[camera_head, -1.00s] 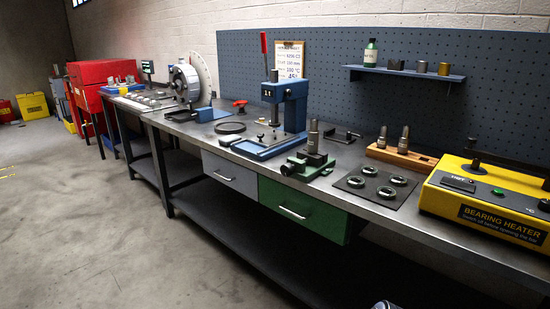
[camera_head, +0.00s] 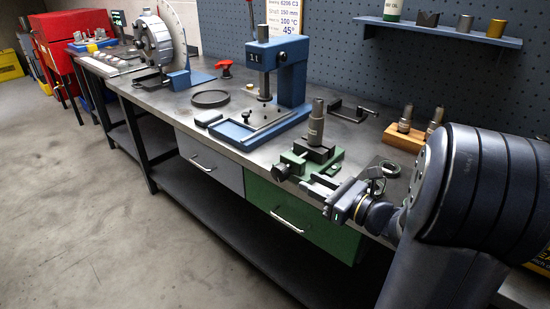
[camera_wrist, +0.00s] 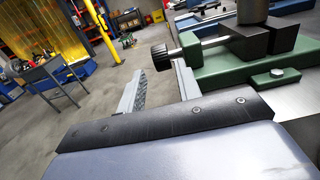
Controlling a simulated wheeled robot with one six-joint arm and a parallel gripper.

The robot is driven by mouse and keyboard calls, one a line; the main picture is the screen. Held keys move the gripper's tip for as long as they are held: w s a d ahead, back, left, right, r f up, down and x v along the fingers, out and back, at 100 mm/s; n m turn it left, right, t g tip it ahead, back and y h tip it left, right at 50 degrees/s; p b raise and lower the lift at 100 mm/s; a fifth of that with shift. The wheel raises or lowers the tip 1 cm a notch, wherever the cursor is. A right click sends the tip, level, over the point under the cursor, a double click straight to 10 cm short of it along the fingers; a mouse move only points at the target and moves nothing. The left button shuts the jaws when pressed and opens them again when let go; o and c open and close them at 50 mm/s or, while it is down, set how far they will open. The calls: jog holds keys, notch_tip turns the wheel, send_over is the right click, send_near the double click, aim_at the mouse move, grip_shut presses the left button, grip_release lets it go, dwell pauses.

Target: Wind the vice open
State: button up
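The green vice (camera_head: 325,163) stands near the bench's front edge with a dark upright cylinder (camera_head: 316,125) at its dark jaws. Its black handle knob (camera_head: 280,173) points out toward the front edge; the knob also shows in the wrist view (camera_wrist: 162,57), on a short metal screw. My gripper (camera_head: 318,187) is just right of the knob, low over the bench's front edge. In the wrist view my gripper's two fingers (camera_wrist: 158,92) are apart with nothing between them. The knob lies beyond the fingertips, and I see no contact.
A blue press (camera_head: 290,75) stands behind and left of the vice. A dark mat with rings (camera_head: 385,168) and a wooden block with cylinders (camera_head: 403,138) are to the right, partly behind my arm. The floor (camera_head: 90,220) in front is clear.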

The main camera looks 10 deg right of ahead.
aim_at(285, 169)
jog(key=x, duration=1)
jog(key=shift+w+a, duration=0.15)
jog(key=shift+a, duration=0.05)
jog(key=shift+c, duration=0.4)
jog(key=c, duration=0.6)
